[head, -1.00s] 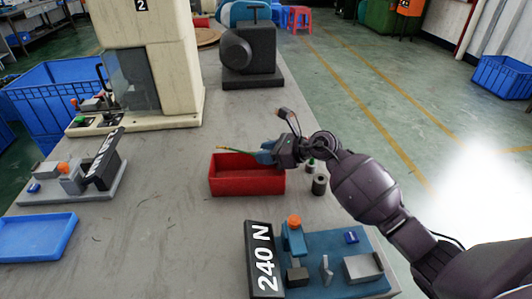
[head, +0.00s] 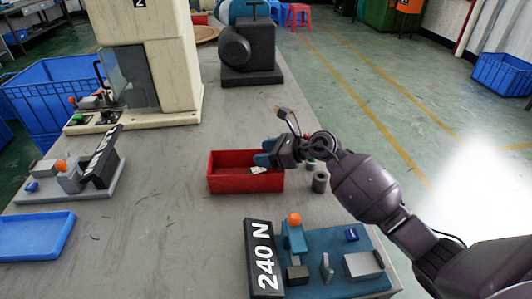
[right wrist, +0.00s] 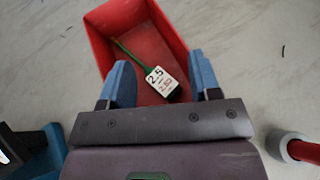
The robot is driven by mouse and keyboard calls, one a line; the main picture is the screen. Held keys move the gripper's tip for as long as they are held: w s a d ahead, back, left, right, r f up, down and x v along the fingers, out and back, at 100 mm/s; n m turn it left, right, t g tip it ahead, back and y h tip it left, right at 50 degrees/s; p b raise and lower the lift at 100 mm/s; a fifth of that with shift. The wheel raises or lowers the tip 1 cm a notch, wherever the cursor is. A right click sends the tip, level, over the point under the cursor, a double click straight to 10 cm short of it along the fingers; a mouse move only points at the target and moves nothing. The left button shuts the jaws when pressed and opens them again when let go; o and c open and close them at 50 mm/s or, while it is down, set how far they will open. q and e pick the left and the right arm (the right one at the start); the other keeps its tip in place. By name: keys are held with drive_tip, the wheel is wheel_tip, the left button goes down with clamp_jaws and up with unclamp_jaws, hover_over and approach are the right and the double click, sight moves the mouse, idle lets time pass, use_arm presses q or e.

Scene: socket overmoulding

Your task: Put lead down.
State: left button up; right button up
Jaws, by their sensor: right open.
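The lead is a short green wire with a white tag marked 2.5. It lies in the red tray, where the head view shows its white tag (head: 258,170). The right wrist view shows the lead (right wrist: 157,78) on the tray floor, between and beyond my fingertips. The red tray (head: 232,186) stands on the grey table; it also shows in the right wrist view (right wrist: 100,50). My right gripper (head: 264,154) is open and empty at the tray's right side, its blue fingers (right wrist: 160,75) apart. My left gripper is not in view.
A blue fixture with a 240 N sign (head: 330,262) stands in front of the tray. Small grey cylinders (head: 320,182) stand right of it. A grey fixture (head: 75,180) and a blue tray (head: 38,236) are at left. The table left of the red tray is clear.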

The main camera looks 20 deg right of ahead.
drive_tip(key=p+v, duration=0.1)
drive_tip(key=v, duration=1.1)
drive_tip(key=shift+r+p, duration=0.35)
drive_tip(key=shift+r, duration=0.15)
